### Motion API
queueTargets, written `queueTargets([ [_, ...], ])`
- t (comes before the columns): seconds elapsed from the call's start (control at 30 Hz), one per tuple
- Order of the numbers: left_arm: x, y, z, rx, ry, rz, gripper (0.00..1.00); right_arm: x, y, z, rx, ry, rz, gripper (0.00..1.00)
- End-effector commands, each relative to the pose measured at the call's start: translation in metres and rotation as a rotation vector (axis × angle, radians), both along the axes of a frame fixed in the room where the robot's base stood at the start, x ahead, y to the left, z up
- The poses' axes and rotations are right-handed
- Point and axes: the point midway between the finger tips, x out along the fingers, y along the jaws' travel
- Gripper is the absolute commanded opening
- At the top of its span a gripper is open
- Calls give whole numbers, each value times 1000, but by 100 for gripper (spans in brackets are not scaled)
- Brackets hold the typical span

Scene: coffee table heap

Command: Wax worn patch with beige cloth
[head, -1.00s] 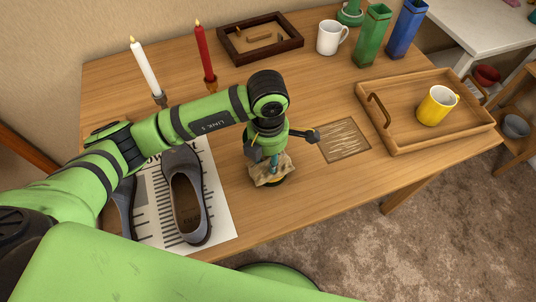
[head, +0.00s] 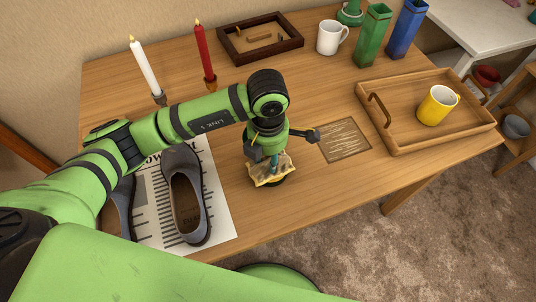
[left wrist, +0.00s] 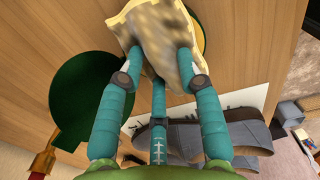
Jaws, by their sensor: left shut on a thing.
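My left gripper (head: 272,160) is shut on the beige cloth (head: 265,176), which hangs crumpled from its fingertips. In the left wrist view the cloth (left wrist: 150,30) shows dark smudges between the teal fingers (left wrist: 158,85). The worn patch (head: 344,140), a brown square with pale scratches, lies uncovered on the table, right of the gripper. My right gripper is not in view.
A dark green disc (left wrist: 85,100) lies nearby. Grey shoes (head: 186,205) stand on newspaper (head: 222,225) at left. A wooden tray (head: 400,145) with a yellow mug (head: 437,105) stands right of the patch. White (head: 146,70) and red (head: 205,52) candles stand behind my arm.

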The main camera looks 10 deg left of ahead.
Motion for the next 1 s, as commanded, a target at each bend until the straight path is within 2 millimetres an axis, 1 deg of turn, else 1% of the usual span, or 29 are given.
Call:
queueTargets([
  [0.17, -2, 0, -3, 2, 5, -1, 9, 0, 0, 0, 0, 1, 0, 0],
  [0.33, -2, 0, 3, 2, 5, -1, 9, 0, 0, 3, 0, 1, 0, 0],
  [1.0, 0, 0, 58, 1, 1, -1, 9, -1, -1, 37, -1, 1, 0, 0],
])
